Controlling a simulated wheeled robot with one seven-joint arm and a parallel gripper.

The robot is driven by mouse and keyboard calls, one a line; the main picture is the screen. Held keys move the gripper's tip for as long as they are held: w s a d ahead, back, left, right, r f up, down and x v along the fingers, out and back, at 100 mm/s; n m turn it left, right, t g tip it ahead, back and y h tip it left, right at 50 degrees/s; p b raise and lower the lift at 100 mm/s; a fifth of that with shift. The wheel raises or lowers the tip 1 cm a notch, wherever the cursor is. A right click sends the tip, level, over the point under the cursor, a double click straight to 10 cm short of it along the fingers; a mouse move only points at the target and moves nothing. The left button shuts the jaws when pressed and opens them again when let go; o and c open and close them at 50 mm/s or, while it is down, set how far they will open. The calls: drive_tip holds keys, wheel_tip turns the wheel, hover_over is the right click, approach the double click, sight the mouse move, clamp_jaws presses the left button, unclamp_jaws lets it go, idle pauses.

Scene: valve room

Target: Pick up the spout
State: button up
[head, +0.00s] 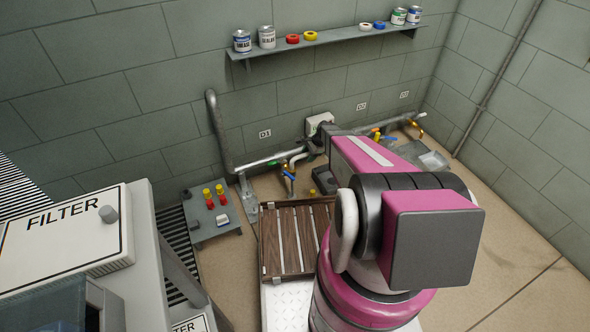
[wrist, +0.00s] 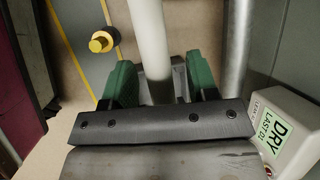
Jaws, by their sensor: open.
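My gripper (wrist: 159,78) is open in the wrist view, with a green finger on each side. A white tube (wrist: 148,35) runs between the fingers; I cannot tell whether they touch it, or whether it is the spout. In the head view, a curved brass piece (head: 416,128) at the right end of the wall pipework looks like a spout. Pipework with a blue handle (head: 289,175) stands left of my arm. My gripper is mostly hidden behind my arm in the head view.
A box labelled DRY LAST D1 (wrist: 285,135) is close at right in the wrist view, beside a grey metal pipe (wrist: 236,50). A yellow knob (wrist: 102,40) is at upper left.

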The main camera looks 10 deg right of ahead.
drive_tip(key=shift+f, duration=0.2)
idle(0.6)
clamp_jaws()
